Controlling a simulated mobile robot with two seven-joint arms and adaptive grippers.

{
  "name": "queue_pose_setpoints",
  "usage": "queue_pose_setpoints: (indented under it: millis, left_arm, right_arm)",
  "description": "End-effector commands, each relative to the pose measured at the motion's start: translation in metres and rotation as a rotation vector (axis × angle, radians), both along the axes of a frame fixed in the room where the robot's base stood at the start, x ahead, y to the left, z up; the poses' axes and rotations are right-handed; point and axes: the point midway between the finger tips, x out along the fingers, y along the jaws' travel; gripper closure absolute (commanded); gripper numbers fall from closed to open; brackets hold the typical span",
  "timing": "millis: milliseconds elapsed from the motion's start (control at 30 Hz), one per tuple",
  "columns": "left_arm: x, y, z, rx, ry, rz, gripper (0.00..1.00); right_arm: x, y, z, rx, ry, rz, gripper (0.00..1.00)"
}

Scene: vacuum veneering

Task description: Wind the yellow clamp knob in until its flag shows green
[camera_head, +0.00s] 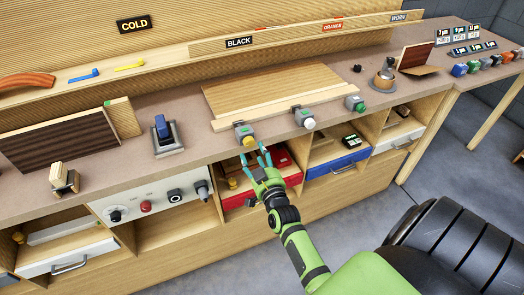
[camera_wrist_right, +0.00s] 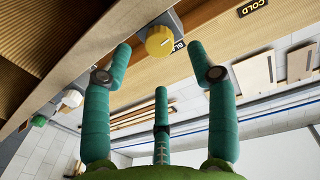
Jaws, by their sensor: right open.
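The yellow clamp knob (camera_head: 249,142) sits on the front of a grey clamp (camera_head: 243,130) at the bench's front edge. Its flag is too small to read surely; a small greenish patch shows on the clamp's top. My right gripper (camera_head: 257,157) is open just below and in front of the knob, its teal fingers pointing up at it. In the right wrist view the yellow knob (camera_wrist_right: 160,41) lies between the two outer fingertips, with a gap on both sides. The third finger is below it. My left gripper is not in view.
Two similar clamps stand to the right, one with a white knob (camera_head: 309,124) and one with a green knob (camera_head: 360,107). A wooden board (camera_head: 270,90) lies behind them. Below the bench edge are an open red drawer (camera_head: 288,177) and a blue drawer (camera_head: 338,164).

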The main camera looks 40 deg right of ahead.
Motion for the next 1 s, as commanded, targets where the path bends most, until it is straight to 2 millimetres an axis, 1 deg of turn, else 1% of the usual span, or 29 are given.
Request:
queue_pose_setpoints:
  millis: [33,200,300,400,533,1000]
  left_arm:
    - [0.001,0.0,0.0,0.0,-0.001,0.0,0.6]
    - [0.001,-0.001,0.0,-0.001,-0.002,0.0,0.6]
    - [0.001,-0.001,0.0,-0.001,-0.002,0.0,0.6]
    - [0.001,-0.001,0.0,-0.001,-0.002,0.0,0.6]
    - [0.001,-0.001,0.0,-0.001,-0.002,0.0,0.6]
    - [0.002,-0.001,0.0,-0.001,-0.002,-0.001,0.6]
  right_arm:
    - [-0.012,0.004,0.0,0.001,0.002,-0.001,0.42]
    - [-0.043,0.013,0.001,-0.002,0.001,0.0,0.42]
    - [-0.056,0.017,0.001,-0.001,0.0,0.0,0.42]
    - [-0.063,0.019,0.001,-0.002,-0.002,0.0,0.42]
    - [-0.066,0.02,0.002,-0.001,-0.003,0.0,0.42]
    - [-0.066,0.02,0.002,-0.002,-0.003,0.0,0.42]
